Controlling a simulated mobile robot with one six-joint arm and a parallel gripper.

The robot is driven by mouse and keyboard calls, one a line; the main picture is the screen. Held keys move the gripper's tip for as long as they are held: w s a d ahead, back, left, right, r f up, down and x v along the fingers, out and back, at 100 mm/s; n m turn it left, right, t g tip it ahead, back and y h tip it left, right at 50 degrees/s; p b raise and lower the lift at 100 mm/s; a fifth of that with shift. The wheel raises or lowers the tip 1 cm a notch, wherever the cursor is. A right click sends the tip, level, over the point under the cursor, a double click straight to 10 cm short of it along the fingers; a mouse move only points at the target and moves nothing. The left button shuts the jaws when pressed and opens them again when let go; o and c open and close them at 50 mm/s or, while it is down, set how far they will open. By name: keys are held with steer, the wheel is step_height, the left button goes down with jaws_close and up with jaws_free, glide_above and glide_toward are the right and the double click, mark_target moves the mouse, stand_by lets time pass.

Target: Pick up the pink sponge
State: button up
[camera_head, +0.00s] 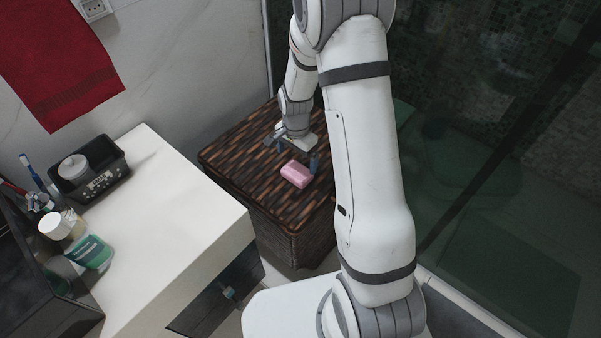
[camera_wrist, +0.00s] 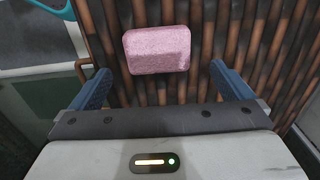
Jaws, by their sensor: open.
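The pink sponge (camera_head: 297,174) lies on the dark brown slatted top of a wicker hamper (camera_head: 240,150). My gripper (camera_head: 293,150) is above the hamper top, close to the sponge. In the wrist view the sponge (camera_wrist: 157,49) lies ahead of my gripper (camera_wrist: 160,82), between the lines of its two blue fingers and slightly beyond their tips. The fingers are spread wide with nothing between them. I cannot tell the exact height of the fingers above the top.
A white counter (camera_head: 170,215) stands left of the hamper, with a black radio-like box (camera_head: 90,168), a green-labelled jar (camera_head: 90,251) and toothbrushes on it. A glass panel (camera_head: 480,190) is on the right. A red towel (camera_head: 55,65) hangs on the wall.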

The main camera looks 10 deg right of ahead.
mark_target(298, 169)
steer(key=f, duration=0.6)
steer(key=shift+d+f, duration=0.2)
steer(key=shift+f, duration=0.15)
steer(key=shift+c, duration=0.6)
steer(key=c, duration=0.8)
